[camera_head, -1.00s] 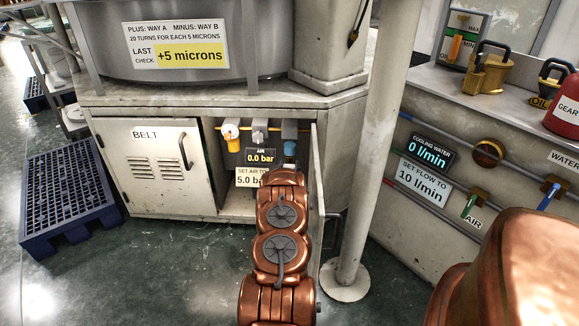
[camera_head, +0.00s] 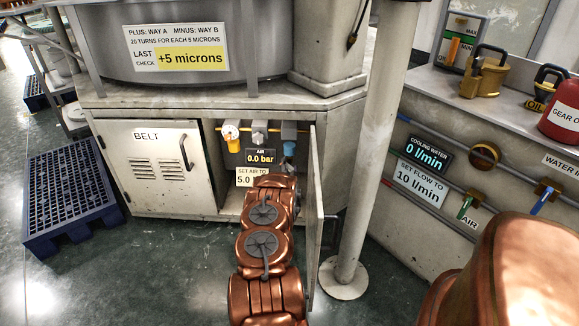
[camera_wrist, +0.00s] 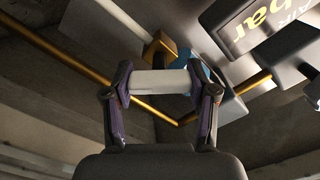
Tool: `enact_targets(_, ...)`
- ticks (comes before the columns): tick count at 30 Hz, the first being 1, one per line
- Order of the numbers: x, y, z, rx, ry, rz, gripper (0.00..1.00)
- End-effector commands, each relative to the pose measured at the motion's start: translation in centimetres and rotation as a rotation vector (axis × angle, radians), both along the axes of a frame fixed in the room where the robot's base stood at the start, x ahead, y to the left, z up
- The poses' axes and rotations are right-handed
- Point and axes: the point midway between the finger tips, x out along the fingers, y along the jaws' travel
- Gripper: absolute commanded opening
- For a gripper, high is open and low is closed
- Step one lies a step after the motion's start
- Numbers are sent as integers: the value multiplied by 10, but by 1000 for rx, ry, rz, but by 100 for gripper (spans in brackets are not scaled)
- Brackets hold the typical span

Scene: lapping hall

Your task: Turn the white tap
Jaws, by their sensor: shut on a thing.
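The white tap (camera_wrist: 160,82) shows in the wrist view as a white bar lying crosswise between my fingers. My gripper (camera_wrist: 167,86) is shut on it, with one dark finger at each end. A brass fitting (camera_wrist: 157,50) and a blue part sit just behind the bar. In the head view my copper arm reaches into the open cabinet and hides the gripper. The air display (camera_head: 261,157) above it reads 0.0 bar. The sign (camera_head: 250,177) below is partly covered by my arm.
The open cabinet door (camera_head: 316,215) stands close to the right of my arm. A pale post (camera_head: 367,190) is beyond it. The closed belt door (camera_head: 155,185) is left of the opening. A dark blue pallet (camera_head: 70,190) lies at the far left.

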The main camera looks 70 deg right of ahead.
Motion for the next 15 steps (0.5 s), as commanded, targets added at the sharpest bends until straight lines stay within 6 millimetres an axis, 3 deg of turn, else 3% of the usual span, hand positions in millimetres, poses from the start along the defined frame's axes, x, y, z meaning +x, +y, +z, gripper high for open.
enact_targets(15,-7,-2,-5,160,-458,-11,23)
